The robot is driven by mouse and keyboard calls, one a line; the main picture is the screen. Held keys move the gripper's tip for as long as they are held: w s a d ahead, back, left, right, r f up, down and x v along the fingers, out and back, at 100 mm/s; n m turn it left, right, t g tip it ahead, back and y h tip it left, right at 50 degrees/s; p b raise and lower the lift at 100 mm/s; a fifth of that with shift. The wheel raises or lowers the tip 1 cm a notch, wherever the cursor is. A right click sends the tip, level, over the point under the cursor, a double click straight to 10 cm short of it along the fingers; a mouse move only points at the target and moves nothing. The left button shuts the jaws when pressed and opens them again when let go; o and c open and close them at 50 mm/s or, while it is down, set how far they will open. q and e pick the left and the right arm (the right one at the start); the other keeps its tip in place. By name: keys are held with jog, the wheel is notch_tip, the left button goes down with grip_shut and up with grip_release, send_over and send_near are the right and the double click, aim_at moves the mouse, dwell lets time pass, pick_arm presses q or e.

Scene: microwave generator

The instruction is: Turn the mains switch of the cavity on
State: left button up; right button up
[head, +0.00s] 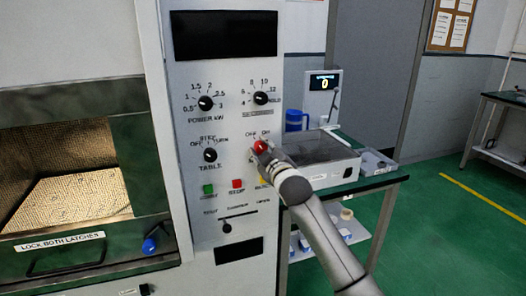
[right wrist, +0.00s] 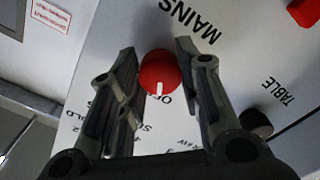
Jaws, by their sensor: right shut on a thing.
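The mains switch is a red round knob (head: 260,146) on the light grey control panel, with OFF and ON lettering above it in the head view. In the right wrist view the red knob (right wrist: 158,70) sits between the two fingers, beside the MAINS label (right wrist: 190,18). My left gripper is not in view.
Black knobs for power (head: 205,103) and table (head: 210,155) are to the left on the panel. Green (head: 208,190) and red (head: 237,184) buttons sit below. The cavity door (head: 75,258) is left; a side table with a clear-lidded box (head: 325,170) stands right.

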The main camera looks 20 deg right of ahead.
jog(key=shift+m, duration=0.4)
jog(key=shift+c, duration=0.2)
jog(key=m+p, duration=0.3)
jog(key=m, duration=0.1)
jog(key=shift+m, duration=0.4)
jog(key=m+p, duration=0.2)
jog(key=m, duration=0.1)
jog(key=shift+m, duration=0.3)
jog(key=shift+m+p, duration=0.55)
jog(key=shift+m, duration=0.65)
jog(key=shift+f+m, duration=0.1)
jog(key=shift+m, duration=0.2)
jog(key=o, duration=1)
jog(key=shift+o, duration=0.2)
